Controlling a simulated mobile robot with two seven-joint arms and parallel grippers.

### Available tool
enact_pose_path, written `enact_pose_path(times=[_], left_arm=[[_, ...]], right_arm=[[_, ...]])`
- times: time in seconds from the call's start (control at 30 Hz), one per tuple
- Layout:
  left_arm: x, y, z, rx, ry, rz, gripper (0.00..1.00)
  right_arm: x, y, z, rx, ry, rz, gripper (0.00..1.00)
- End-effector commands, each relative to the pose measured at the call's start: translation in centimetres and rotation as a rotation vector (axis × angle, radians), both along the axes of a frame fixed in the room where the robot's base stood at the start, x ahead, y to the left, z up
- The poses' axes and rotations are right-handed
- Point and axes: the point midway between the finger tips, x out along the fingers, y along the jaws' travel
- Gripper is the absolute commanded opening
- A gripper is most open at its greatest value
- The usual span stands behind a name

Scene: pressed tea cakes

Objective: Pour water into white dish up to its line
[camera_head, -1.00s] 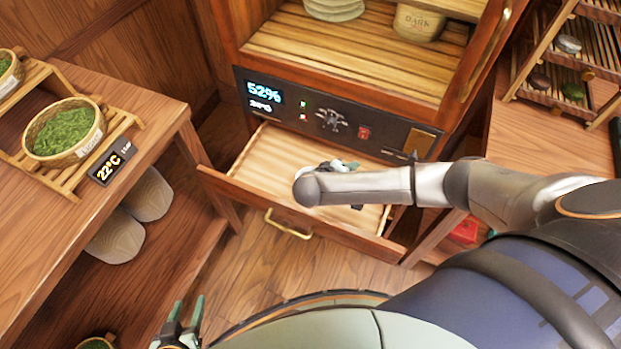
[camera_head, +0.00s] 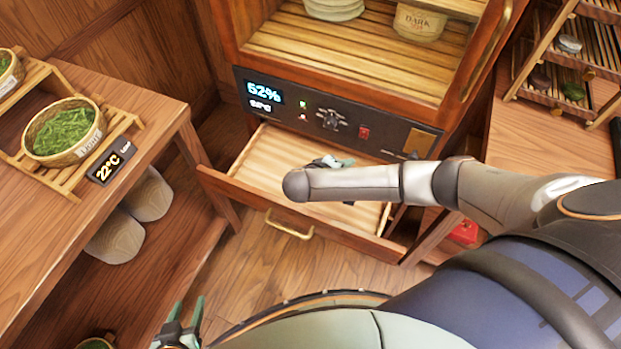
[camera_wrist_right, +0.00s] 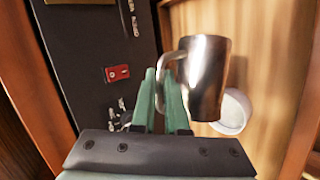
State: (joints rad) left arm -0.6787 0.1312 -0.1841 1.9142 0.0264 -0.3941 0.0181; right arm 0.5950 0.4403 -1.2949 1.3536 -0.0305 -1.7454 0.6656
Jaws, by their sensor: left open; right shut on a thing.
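A shiny metal cup (camera_wrist_right: 207,78) with a handle shows in the right wrist view. My right gripper (camera_wrist_right: 160,88) is shut on its handle. The white dish (camera_wrist_right: 236,112) is partly hidden behind the cup, on the pale wooden drawer floor. No water or fill line can be made out. In the head view, my right gripper (camera_head: 332,162) is over the open drawer (camera_head: 270,160), mostly hidden by my forearm, which also hides the dish. My left gripper (camera_head: 184,318) is open and empty at the bottom left, away from the drawer.
A table (camera_head: 150,110) at the left bears a basket of green leaves (camera_head: 64,132). A rack (camera_head: 560,60) stands at the right.

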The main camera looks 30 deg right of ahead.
Motion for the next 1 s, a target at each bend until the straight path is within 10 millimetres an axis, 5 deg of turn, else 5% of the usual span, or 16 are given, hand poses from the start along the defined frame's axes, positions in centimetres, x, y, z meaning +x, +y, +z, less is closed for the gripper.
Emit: enact_pose_path(times=[0.7,1.0], left_arm=[[0.0,0.0,-0.2,0.000,0.000,0.000,0.50],[0.0,0.0,1.1,0.001,0.000,-0.001,0.50]], right_arm=[[0.7,0.6,0.4,-0.029,0.033,0.000,0.00],[-2.5,-2.0,-2.1,0.156,-0.175,-0.002,0.00]])
